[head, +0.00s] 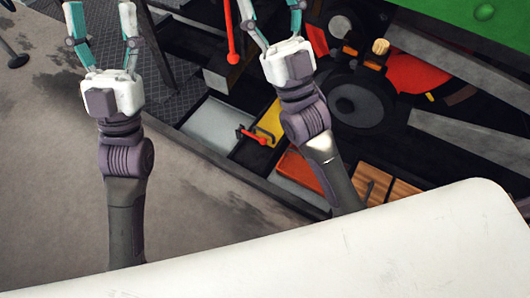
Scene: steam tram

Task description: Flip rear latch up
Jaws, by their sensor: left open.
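No part is clearly marked as the rear latch. A small red handle (252,136) beside a yellow bracket (266,133) lies in the tram's floor area, and I cannot tell if it is the latch. My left gripper (101,18) is open and empty at the upper left, its fingertips near the top edge. It is apart from the red handle. My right gripper (275,18) has its fingers spread at the top centre, above the handle in the picture, with nothing visible between them.
A red rod with a round knob (233,57) stands between the grippers. A black round wheel-like part (361,102) is right of my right arm. The pavement (45,160) at left is mostly clear.

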